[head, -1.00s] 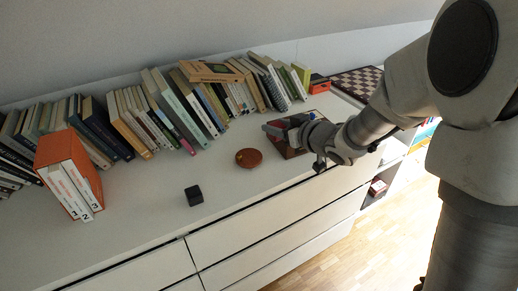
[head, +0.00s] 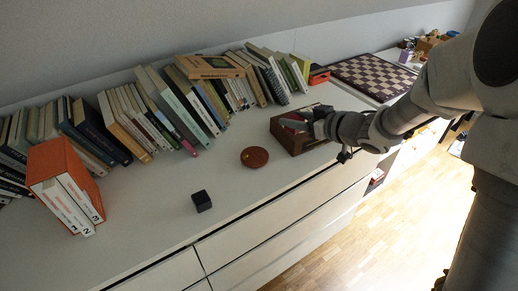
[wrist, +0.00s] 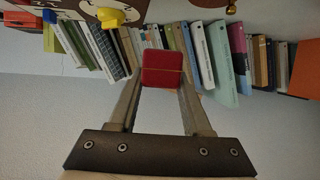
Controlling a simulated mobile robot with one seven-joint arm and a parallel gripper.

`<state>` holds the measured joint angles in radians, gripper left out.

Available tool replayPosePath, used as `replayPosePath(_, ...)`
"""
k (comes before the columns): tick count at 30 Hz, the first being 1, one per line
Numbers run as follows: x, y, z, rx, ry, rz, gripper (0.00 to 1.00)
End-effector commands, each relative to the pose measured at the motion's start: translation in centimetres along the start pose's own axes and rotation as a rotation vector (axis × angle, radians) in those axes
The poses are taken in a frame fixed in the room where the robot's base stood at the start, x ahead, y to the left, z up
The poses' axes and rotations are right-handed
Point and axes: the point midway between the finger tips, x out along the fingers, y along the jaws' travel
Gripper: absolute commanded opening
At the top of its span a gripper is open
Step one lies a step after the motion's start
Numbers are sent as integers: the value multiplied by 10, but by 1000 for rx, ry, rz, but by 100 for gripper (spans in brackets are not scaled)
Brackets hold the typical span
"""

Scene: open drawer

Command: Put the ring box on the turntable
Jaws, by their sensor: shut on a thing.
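The ring box, a small red box with a thin seam (wrist: 161,69), is between my fingertips in the wrist view. My gripper (wrist: 161,84) is shut on it. In the head view my gripper (head: 306,121) is over or just in front of a brown wooden box (head: 312,143); a red patch beside the fingers may be the ring box, but it is too small to be sure. A round, brown wooden disc (head: 254,157), which looks like the turntable, lies flat on the white dresser top, to the left of my gripper. Nothing large stands on it.
A black cube (head: 201,201) sits near the dresser's front edge. Leaning books (head: 190,105) line the wall. An orange slipcase (head: 58,165) stands at the left, a chessboard (head: 372,76) at the right. The dresser top (head: 150,215) is clear around the disc.

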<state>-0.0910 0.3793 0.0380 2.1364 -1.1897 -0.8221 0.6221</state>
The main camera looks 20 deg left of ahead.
Motion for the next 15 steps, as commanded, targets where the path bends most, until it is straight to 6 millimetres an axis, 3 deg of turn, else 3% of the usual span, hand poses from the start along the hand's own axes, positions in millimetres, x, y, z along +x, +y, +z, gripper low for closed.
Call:
replayPosePath(3,29,-22,14,-2,-1,-7,0)
replayPosePath(9,68,-51,25,-1,-2,-5,0)
replayPosePath(15,88,-65,28,-1,-1,-1,0)
